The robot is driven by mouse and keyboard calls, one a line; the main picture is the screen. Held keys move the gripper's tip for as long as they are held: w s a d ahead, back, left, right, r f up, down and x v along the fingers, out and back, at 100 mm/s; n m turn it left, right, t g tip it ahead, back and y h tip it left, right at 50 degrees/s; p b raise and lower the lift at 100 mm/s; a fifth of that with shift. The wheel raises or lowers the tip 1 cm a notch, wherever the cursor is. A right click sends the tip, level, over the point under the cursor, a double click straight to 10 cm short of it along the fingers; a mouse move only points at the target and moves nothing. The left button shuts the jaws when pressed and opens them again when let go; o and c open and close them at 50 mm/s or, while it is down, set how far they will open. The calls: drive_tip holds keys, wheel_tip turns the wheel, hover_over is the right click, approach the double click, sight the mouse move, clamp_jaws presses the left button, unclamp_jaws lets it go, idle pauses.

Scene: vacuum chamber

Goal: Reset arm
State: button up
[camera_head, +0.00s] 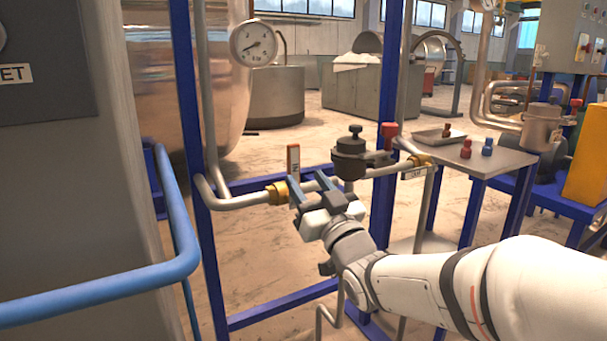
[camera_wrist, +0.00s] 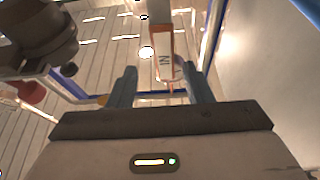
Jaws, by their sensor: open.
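My gripper (camera_head: 309,184) is at the end of my white arm, which reaches in from the lower right. Its two blue-grey fingers are apart, with nothing seen held between them. They point toward the pipe fitting below an upright orange-edged valve handle (camera_head: 293,161). In the wrist view the gripper (camera_wrist: 160,88) shows open, and the handle (camera_wrist: 162,55), marked "IN", stands beyond and between the fingertips. I cannot tell whether the fingers touch it. The brass fitting (camera_head: 277,192) under the handle is partly beside the left finger.
A black regulator (camera_head: 350,155) and a red knob (camera_head: 389,131) sit close right of my gripper; the regulator shows in the wrist view (camera_wrist: 38,40). Blue frame posts (camera_head: 192,120) surround the pipes. A side table (camera_head: 483,160) holds small red and blue parts. A gauge (camera_head: 253,43) hangs above.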

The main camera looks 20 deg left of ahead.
idle(0.4)
drive_tip(key=w+d+r+m+g+h+p, duration=0.1)
drive_tip(key=d+r+m+h+p, duration=0.2)
drive_tip(key=d+h+p, duration=0.6)
drive_tip(key=w+d+r+m+g+h+p, duration=0.1)
drive_tip(key=w+d+r+m+h+p, duration=0.25)
drive_tip(key=d+p, duration=1)
drive_tip(key=s+d+r+m+g+h+p, duration=0.2)
drive_tip(key=s+d+g+p, duration=0.2)
drive_tip(key=s+d+p, duration=0.2)
drive_tip(key=s+d+r+m+g+h+p, duration=0.2)
drive_tip(key=s+d+p, duration=0.4)
drive_tip(key=s+d, duration=0.4)
drive_tip(key=s+g+h, duration=0.1)
drive_tip(key=s+g, duration=0.1)
drive_tip(key=s, duration=0.3)
drive_tip(key=shift+d+r+g, duration=0.15)
drive_tip(key=shift+d+g, duration=0.2)
drive_tip(key=shift+g, duration=0.05)
